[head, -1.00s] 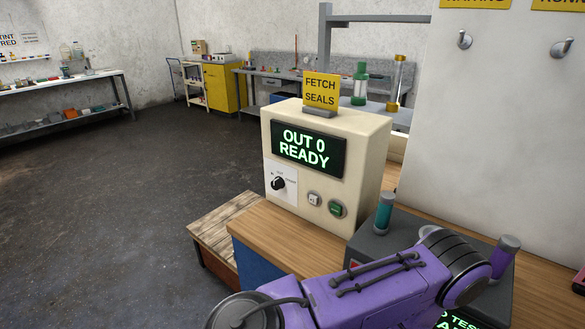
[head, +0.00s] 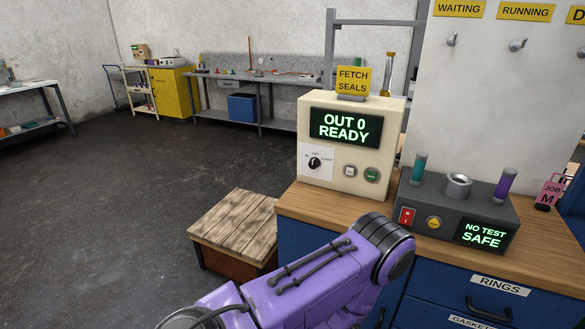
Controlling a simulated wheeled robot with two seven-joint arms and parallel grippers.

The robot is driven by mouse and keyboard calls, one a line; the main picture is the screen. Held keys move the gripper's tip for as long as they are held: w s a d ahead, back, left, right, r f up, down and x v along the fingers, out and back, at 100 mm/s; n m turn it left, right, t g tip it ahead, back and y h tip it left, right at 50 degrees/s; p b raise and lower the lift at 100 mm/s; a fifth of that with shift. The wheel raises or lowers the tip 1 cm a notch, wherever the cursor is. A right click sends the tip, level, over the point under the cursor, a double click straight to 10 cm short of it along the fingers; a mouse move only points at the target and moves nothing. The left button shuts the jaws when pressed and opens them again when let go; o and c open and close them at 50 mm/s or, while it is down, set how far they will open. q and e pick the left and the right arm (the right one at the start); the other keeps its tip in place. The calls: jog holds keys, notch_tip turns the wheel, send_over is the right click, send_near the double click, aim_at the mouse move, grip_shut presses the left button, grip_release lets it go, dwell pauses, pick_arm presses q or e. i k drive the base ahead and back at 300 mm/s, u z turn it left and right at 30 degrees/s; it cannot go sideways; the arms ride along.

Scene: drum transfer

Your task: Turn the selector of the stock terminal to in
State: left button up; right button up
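The stock terminal (head: 307,188) is a cream box on the wooden bench top, its screen (head: 345,128) reading "OUT 0 READY" in green. Its selector (head: 314,162) is a black round knob on a white plate at the lower left of its front. Small labels surround the knob; its pointer seems to be up at the middle one, though it is small. A white button (head: 349,172) and a green button (head: 372,174) sit right of the knob. My purple arm crosses the bottom, below and in front of the terminal. Neither gripper shows.
A grey test box (head: 430,203) with the screen "NO TEST SAFE" stands right of the terminal. A yellow "FETCH SEALS" sign (head: 353,81) tops the terminal. A low wooden crate (head: 236,222) stands left of the blue-drawer bench. The floor (head: 110,220) at left is open.

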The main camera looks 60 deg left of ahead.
aim_at(314, 163)
jog(key=u, duration=1.7)
